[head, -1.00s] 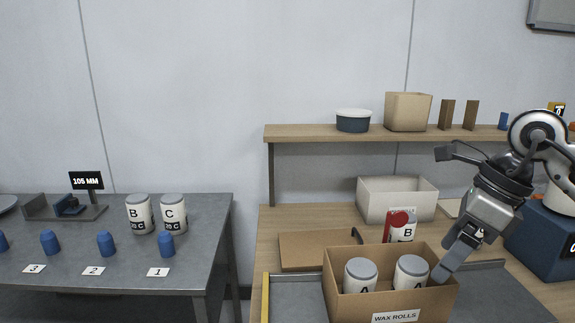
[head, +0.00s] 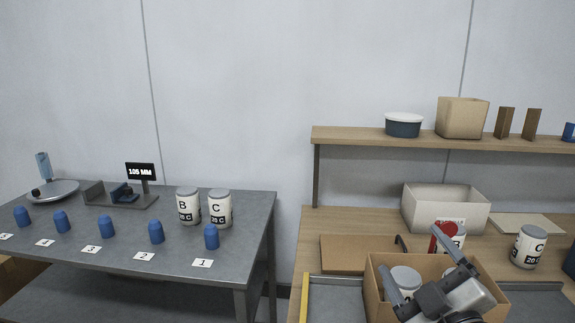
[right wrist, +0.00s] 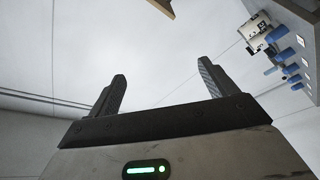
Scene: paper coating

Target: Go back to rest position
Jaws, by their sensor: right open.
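My right gripper (head: 416,262) is low at the right of the head view, in front of the cardboard box (head: 497,306), with its fingers pointing up and away. In the right wrist view its two fingers (right wrist: 161,78) stand wide apart with nothing between them, and plain wall shows behind. One white roll with a grey top (head: 405,274) shows inside the box; the gripper covers much of the box's front and interior. My left gripper is not in view.
A wooden shelf (head: 350,136) and a white bin (head: 443,208) stand behind the box. Roll C (head: 529,247) stands at right. At left, a grey table (head: 250,215) holds several blue cones and rolls B (head: 188,205) and C (head: 220,208). Floor shows between the tables.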

